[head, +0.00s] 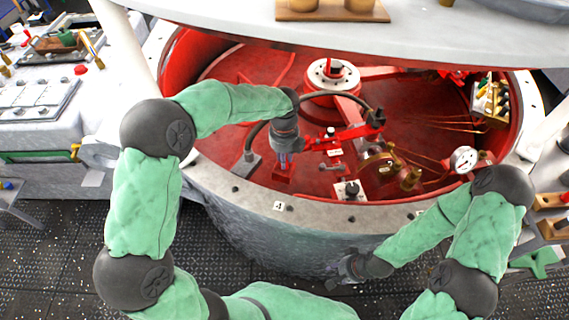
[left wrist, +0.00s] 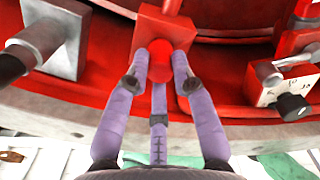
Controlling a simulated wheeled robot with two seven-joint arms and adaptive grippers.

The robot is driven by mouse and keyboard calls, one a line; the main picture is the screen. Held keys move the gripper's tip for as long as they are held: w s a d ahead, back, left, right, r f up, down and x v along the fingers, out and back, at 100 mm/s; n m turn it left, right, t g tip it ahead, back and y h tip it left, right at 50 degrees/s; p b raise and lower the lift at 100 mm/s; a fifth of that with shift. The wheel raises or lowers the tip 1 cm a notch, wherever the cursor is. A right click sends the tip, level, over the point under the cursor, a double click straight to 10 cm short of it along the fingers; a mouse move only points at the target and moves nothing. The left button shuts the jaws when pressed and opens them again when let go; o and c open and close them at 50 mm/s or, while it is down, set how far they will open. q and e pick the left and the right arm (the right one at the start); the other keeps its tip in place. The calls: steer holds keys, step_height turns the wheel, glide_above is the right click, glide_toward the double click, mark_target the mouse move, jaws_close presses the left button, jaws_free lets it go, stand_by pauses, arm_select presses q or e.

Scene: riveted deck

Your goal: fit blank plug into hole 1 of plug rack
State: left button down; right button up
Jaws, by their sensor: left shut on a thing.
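My left gripper (head: 284,164) reaches down inside the red tub near its front rim. In the left wrist view its purple fingers (left wrist: 160,75) are shut on a short red cylinder (left wrist: 160,61), which looks like the blank plug. A red block (left wrist: 166,28) is right behind the cylinder; it also shows in the head view (head: 283,176). Whether cylinder and block touch, I cannot tell. A small holder (head: 489,100) with several upright pieces, perhaps the plug rack, is at the tub's right wall; no hole numbers are legible. My right gripper (head: 345,269) hangs outside the tub, its jaws unclear.
A grey block (left wrist: 58,38) with a dark hose is left of my left gripper. A pale box with a black knob (left wrist: 293,107) is on its right. Red linkage (head: 345,137), brass fittings (head: 380,163) and a gauge (head: 463,159) crowd the right. The tub's pale rim (head: 315,214) runs in front.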

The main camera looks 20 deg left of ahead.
arm_select(q)
steer(key=shift+r, duration=0.25)
steer(key=shift+r+p, duration=1.9)
steer(key=shift+p, duration=0.15)
steer(key=shift+r, duration=0.15)
stand_by(0.8)
